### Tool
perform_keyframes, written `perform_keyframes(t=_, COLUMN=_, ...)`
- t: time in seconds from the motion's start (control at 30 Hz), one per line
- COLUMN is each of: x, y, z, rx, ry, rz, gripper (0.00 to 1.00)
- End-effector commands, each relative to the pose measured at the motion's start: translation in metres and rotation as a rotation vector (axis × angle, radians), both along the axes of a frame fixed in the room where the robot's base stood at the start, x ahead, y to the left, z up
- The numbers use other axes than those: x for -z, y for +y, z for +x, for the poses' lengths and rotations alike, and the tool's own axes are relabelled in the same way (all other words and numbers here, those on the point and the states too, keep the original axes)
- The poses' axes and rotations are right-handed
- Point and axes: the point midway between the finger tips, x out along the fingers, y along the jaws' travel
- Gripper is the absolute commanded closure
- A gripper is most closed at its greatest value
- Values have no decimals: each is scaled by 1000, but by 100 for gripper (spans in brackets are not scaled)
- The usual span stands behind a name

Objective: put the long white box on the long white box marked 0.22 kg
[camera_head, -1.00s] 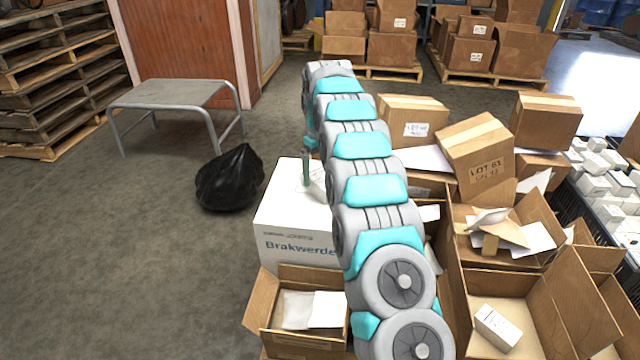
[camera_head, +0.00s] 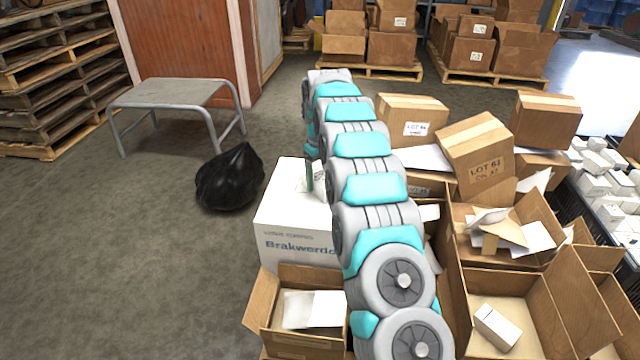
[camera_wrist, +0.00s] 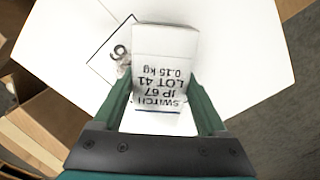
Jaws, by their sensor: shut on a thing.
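In the wrist view my gripper (camera_wrist: 162,84) is shut on a long white box (camera_wrist: 165,44). Its printing, upside down here, reads SWITCH, IP 67, LOT 41, 0.15 kg. One green finger is on each side of it. The held box is over the white top of the large Brakwerde carton (camera_head: 297,247); I cannot tell whether they touch. In the head view the held box (camera_head: 319,184) shows beside a green finger, partly hidden by my arm. I cannot read a 0.22 kg mark on any box.
An open carton (camera_head: 530,285) at lower right holds a small white box (camera_head: 497,326). Several white boxes (camera_head: 600,185) fill a dark crate at far right. A black bag (camera_head: 230,178) and grey table (camera_head: 175,93) stand left.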

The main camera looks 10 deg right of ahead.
Motion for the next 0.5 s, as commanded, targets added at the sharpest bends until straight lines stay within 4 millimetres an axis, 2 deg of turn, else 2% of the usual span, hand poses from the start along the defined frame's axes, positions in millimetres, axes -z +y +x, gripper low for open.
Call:
perform_keyframes(t=0.03, x=0, y=0, z=0, rx=0, ry=0, rz=0, gripper=71)
perform_keyframes(t=0.3, x=0, y=0, z=0, rx=0, ry=0, rz=0, gripper=99)
perform_keyframes(t=0.5, x=-2, y=0, z=0, rx=0, ry=-1, rz=0, gripper=99)
